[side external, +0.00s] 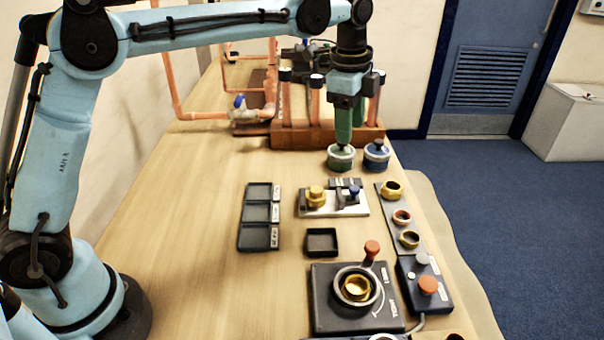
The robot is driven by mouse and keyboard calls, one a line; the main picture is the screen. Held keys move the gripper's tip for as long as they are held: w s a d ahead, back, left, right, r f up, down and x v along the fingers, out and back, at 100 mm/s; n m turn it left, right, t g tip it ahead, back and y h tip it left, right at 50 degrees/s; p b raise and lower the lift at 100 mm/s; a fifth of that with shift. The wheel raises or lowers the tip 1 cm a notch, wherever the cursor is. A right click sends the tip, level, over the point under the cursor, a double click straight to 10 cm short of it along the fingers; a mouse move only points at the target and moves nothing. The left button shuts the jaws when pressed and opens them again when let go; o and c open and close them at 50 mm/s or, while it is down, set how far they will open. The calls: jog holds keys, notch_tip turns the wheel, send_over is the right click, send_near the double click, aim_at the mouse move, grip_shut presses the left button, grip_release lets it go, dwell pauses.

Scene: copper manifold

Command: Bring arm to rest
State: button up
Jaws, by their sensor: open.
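My gripper (343,136) points straight down at the back right of the wooden bench (190,230), just in front of a wooden rack. Its jaws are open, though the gap between them is hard to see from this side. My arm reaches across the top of the view, with the upper link raised high above the bench.
A blue-banded pot (376,158) stands close beside the green one. The wooden rack (290,138) holds upright copper tubes behind the gripper. Copper pipework (205,115) runs behind. A three-part tray (258,238), fixture plate (350,208) and dark round-seated device (325,317) stand forward. The left bench is clear.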

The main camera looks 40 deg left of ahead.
jog(key=s+a+f+n+t, duration=0.2)
jog(key=s+a+n+t, duration=0.1)
jog(key=s+n, duration=0.4)
jog(key=s+a+f+n+t, duration=0.2)
jog(key=s+a+n, duration=0.4)
jog(key=s, duration=0.8)
jog(key=shift+a+f+n+t, duration=0.25)
jog(key=shift+n+t, duration=0.35)
jog(key=shift+n, duration=0.6)
